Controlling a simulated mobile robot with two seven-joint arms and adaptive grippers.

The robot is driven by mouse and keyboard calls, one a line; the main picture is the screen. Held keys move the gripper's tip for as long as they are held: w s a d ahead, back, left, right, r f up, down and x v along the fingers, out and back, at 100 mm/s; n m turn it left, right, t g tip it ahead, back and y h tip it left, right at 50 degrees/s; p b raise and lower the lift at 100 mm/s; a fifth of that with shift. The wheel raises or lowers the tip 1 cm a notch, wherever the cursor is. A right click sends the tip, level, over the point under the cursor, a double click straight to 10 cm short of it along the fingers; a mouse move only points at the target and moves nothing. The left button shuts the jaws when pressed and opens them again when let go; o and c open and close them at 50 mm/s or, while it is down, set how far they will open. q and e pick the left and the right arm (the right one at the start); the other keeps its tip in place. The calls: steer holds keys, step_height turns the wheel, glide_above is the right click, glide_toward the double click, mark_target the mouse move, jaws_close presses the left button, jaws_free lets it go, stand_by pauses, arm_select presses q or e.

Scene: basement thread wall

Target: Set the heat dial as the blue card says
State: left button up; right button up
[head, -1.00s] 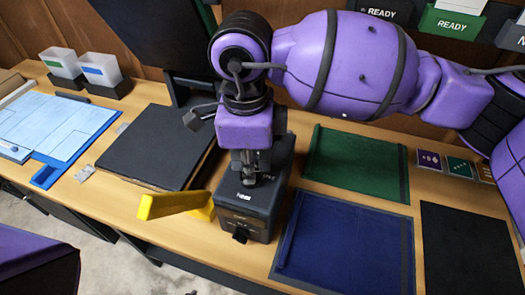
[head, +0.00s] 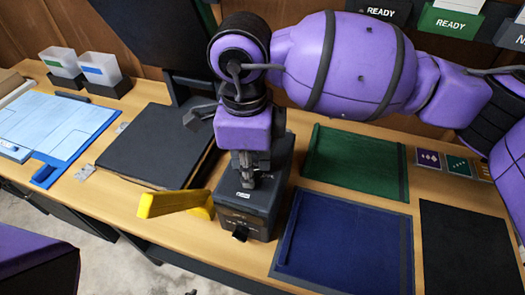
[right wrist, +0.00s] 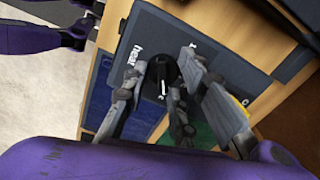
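A dark box (head: 262,212) stands on the bench, with the heat dial on its top. In the right wrist view the black dial (right wrist: 162,78) carries a white pointer line, beside a partly covered white label on the box top. My right gripper (head: 247,178) points down onto the box. In the right wrist view its fingers (right wrist: 160,82) are close on both sides of the dial and look shut on it. Fingers hide parts of the scale. A small card with a blue band (head: 93,70) stands in a clear holder at the back left; its writing is unreadable. My left gripper is not in view.
A yellow part (head: 170,203) juts left beside the box. A dark slab (head: 150,145) lies left of it. A green mat (head: 357,165), a blue mat (head: 347,245) and a black mat (head: 472,250) lie to the right. A light blue board (head: 55,125) lies far left.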

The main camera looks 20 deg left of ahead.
steer(key=shift+r, duration=0.1)
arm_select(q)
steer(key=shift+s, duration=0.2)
arm_select(e)
step_height(320, 180, up, 12)
stand_by(0.5)
